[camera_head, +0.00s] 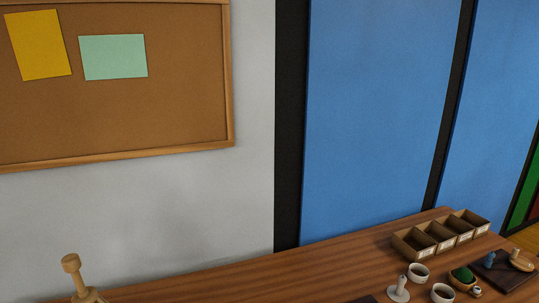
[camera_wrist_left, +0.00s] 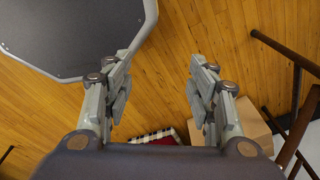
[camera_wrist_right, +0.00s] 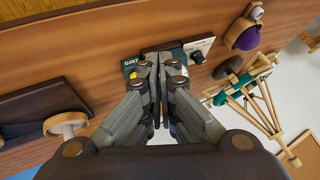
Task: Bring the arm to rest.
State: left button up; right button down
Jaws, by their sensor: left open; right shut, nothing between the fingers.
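My left gripper (camera_wrist_left: 159,62) is open and empty in the left wrist view, with its fingers wide apart above the wooden floor. My right gripper (camera_wrist_right: 161,62) is shut with nothing held in the right wrist view. Its fingertips show in front of a group of small dark and green items (camera_wrist_right: 196,50) on a brown wooden surface (camera_wrist_right: 105,45). I cannot tell whether they touch. Neither gripper shows in the head view.
In the head view, a wooden table (camera_head: 220,280) holds a compartmented box (camera_head: 417,251), white cups (camera_head: 418,272) and a dark tray (camera_head: 495,278) at right. A wooden frame stand (camera_wrist_right: 250,95) is right of my right gripper. A cardboard box (camera_wrist_left: 252,125) is below my left gripper.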

jog(key=s+d+r+m+h, duration=0.1)
jog(key=s+d+r+h, duration=0.25)
jog(key=s+d, duration=0.3)
jog(key=s+d+r+m+h, duration=0.2)
jog(key=s+d+h, duration=0.2)
jog(key=s+d, duration=0.25)
notch_tip(320, 180, down, 32)
jog(key=s+g+b, duration=0.1)
jog(key=g+b, duration=0.1)
jog(key=b, duration=0.3)
pick_arm(q)
notch_tip(320, 180, down, 9)
jog(key=b, duration=0.3)
jog(key=shift+s+d+r+b, duration=0.2)
jog(key=shift+s+d+b, duration=0.1)
jog(key=shift+s+d, duration=0.15)
pick_arm(e)
jog(key=s+d+f+g, duration=0.1)
jog(key=s+d+f, duration=0.1)
jog(key=s+f, duration=1.4)
notch_tip(320, 180, down, 3)
jog(key=shift+s+d+n, duration=0.25)
jog(key=shift+s+n, duration=0.1)
jog(key=shift+n, duration=0.05)
pick_arm(q)
jog(key=shift+c, duration=0.2)
pick_arm(e)
jog(key=shift+y, duration=0.25)
